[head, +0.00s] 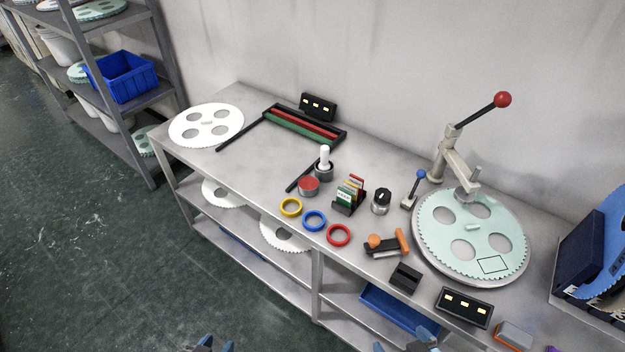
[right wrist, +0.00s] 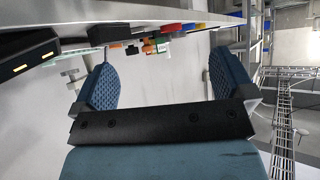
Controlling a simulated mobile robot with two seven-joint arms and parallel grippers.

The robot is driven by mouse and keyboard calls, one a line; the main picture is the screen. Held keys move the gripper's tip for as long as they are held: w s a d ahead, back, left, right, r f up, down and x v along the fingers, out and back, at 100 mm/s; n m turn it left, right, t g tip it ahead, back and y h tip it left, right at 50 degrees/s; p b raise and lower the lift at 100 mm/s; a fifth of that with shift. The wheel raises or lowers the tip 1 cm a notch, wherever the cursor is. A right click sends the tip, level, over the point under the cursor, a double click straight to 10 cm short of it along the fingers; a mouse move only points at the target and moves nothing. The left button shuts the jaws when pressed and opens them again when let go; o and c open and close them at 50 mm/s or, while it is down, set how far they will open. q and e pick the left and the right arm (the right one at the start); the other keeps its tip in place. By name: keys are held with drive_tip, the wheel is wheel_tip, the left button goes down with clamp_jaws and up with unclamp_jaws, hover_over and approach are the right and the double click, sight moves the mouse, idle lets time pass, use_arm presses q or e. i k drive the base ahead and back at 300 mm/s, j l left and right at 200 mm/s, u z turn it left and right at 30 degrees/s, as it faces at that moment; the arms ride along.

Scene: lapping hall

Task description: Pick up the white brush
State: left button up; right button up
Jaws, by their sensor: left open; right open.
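My left gripper (head: 215,345) is open at the bottom edge of the head view, in front of the bench and well short of the brush. My right gripper (head: 403,342) is open and empty, low at the bench's front side. Its two padded fingers stand apart in the right wrist view (right wrist: 158,82). I cannot make out the brush there.
A red-topped tin (head: 308,187) and a black rod are close to the cup. A card rack (head: 350,194), yellow, blue and red rings (head: 338,235) lie nearer the front. A lever press (head: 460,160) and toothed disc (head: 440,240) stand right. Bare bench lies left of the tin.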

sight(323, 166)
drive_tip(key=i+j+z, duration=0.1)
drive_tip(key=i+j, duration=0.55)
drive_tip(key=j, duration=0.1)
